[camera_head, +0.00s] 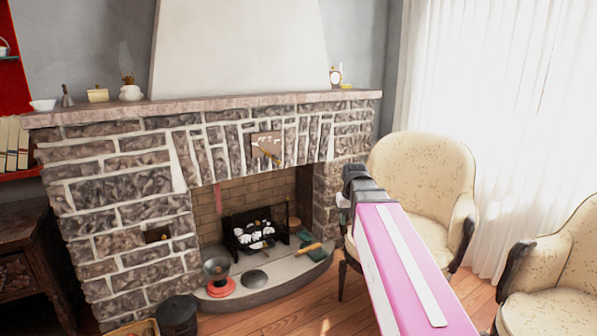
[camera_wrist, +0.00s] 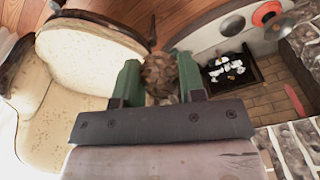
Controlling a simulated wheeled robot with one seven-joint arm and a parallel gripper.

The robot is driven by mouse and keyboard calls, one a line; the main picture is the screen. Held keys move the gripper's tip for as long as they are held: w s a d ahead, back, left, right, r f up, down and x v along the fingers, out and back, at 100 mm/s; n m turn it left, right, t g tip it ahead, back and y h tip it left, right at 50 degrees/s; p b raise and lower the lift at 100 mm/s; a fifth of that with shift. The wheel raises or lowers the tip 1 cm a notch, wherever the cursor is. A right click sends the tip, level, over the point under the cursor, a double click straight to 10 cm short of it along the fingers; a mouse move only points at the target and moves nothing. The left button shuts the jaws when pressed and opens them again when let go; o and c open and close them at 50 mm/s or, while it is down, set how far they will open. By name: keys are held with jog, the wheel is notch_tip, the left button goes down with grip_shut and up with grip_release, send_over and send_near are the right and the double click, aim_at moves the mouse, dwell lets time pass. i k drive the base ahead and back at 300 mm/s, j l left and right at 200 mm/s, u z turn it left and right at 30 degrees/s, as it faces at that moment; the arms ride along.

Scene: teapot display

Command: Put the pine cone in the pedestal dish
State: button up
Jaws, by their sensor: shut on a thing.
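The brown, scaly pine cone (camera_wrist: 160,74) is between the two green fingers of my gripper (camera_wrist: 159,72) in the wrist view, with the fingers shut on it. In the head view my pink arm ends at a dark wrist (camera_head: 360,183) in front of the right of the fireplace; the fingers and cone cannot be made out there. What looks like the pedestal dish, a dark bowl (camera_head: 216,266) above a red foot, stands at the left of the hearth. It also shows in the wrist view (camera_wrist: 284,28), top right, apart from my gripper.
A flat dark disc (camera_head: 255,279) lies on the hearth right of the dish. A black fire grate (camera_head: 254,236) with white lumps stands in the fireplace opening. A cream armchair (camera_head: 425,175) is close beside my arm. A dark pot (camera_head: 177,315) stands on the floor.

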aim_at(225, 274)
jog(key=j+u, duration=0.1)
jog(key=u, duration=0.3)
jog(key=i+j+u, duration=0.1)
jog(key=u, duration=0.3)
jog(key=i+u, duration=0.1)
jog(key=u, duration=0.35)
jog(key=i+j+u, duration=0.1)
jog(key=u, duration=0.3)
